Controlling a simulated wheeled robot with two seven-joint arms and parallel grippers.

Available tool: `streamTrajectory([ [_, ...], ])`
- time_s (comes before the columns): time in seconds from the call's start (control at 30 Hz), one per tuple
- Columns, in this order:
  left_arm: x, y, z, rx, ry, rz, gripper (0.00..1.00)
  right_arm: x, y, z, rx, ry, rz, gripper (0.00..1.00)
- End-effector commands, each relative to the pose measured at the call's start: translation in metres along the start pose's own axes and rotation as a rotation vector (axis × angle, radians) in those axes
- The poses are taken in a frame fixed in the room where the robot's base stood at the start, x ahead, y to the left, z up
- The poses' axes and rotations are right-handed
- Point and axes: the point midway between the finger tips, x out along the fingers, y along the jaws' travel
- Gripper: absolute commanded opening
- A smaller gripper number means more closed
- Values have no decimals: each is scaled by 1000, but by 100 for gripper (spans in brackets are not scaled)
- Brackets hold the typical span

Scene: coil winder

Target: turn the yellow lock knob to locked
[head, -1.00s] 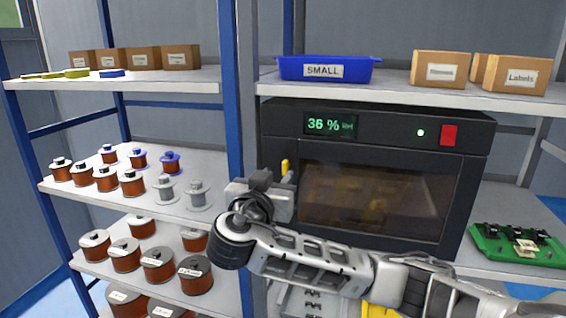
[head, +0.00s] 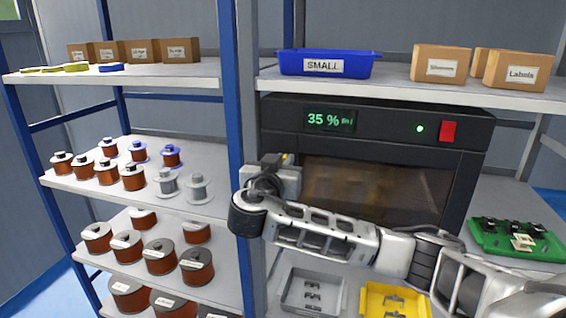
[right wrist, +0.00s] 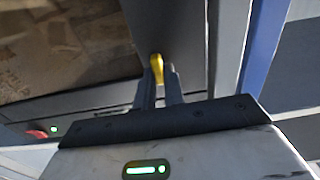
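The dark oven-like cabinet (head: 375,125) stands on the middle shelf, with a lit "35 %" display (head: 329,120). The yellow lock knob (right wrist: 157,66) is on the left part of its front. In the right wrist view it is between the fingertips of my right gripper (right wrist: 158,80), which are close together with the knob filling the narrow gap. In the head view the right gripper (head: 284,172) covers most of the knob; only a small yellow bit shows above it. The knob's exact angle is hard to tell. My left gripper is out of view.
A blue upright (head: 236,120) stands close left of my right gripper. Shelves at left hold several wire spools (head: 133,177). A blue "SMALL" bin (head: 328,65) is above, a green board (head: 515,240) at right, and grey (head: 312,292) and yellow (head: 394,301) trays are below.

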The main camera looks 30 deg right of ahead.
Motion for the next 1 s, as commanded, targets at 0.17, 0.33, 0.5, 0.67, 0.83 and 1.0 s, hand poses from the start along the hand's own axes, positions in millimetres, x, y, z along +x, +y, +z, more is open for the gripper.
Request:
streamTrajectory([
  [0.17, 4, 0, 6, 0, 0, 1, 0, 0, 0, 3, 16, -1, 0, 0],
  [0.33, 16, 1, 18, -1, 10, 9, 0, -1, 0, 10, 67, -4, 0, 0],
  [0.5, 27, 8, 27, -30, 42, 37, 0, -1, 1, 14, 159, -5, 0, 0],
  [0.67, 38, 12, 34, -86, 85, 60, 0, -1, 2, 14, 271, -6, 1, 0],
  [0.83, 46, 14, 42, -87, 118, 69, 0, -1, 3, 12, 416, -7, 2, 0],
  [1.0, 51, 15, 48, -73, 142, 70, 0, -1, 4, 10, 575, -6, 3, 0],
])
